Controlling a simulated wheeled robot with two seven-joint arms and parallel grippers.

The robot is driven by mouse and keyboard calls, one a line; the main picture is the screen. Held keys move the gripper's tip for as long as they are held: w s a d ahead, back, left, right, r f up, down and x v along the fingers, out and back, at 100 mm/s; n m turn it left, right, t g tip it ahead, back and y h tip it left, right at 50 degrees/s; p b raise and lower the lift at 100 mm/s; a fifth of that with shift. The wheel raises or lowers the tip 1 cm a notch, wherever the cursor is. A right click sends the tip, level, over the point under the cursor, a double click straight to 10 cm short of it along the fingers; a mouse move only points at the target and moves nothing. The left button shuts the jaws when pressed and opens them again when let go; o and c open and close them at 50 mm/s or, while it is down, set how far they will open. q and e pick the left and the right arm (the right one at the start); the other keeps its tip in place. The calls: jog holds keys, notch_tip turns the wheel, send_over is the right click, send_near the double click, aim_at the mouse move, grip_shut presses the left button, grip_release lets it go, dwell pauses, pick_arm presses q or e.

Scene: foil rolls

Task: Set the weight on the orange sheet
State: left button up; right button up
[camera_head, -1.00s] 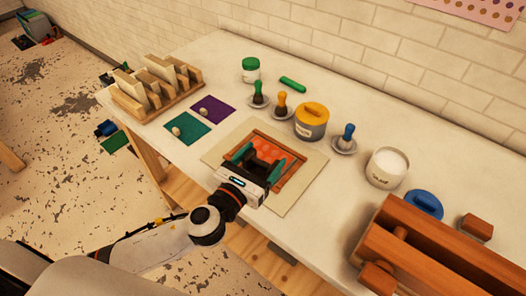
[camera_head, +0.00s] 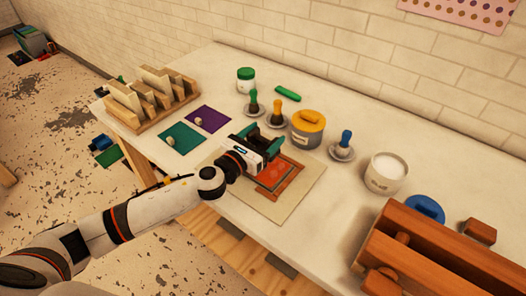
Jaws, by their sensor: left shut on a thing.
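The orange sheet (camera_head: 271,175) lies in a reddish-brown frame on a beige mat. My left gripper (camera_head: 260,138) is at the upper-left edge of the frame and hides part of it. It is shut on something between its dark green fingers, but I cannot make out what. Small pale pebble-like weights rest on other sheets: one weight (camera_head: 170,140) on the teal sheet (camera_head: 186,139), and one weight (camera_head: 197,121) on the purple sheet (camera_head: 212,118). My right gripper is not in view.
Stamps with green, orange and blue handles (camera_head: 346,137) stand on small dishes behind the mat. A yellow-lidded tub (camera_head: 308,126) and a white tub (camera_head: 386,172) are near. A wooden rack (camera_head: 150,98) stands left, a large wooden device (camera_head: 440,250) right.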

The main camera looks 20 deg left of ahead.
aim_at(263, 147)
pick_arm(q)
jog(key=shift+f+b, duration=0.7)
jog(key=shift+f, duration=1.25)
jog(key=o, duration=1.7)
jog(key=shift+f, duration=0.2)
jog(key=shift+r, duration=0.1)
jog(key=shift+s+a, duration=0.1)
jog(key=shift+s, duration=0.2)
jog(key=b+v, duration=0.2)
jog(key=v, duration=0.8)
jog(key=shift+s+b, duration=0.25)
jog(key=shift+b, duration=0.05)
jog(key=shift+s+a, duration=0.2)
jog(key=shift+s, duration=0.25)
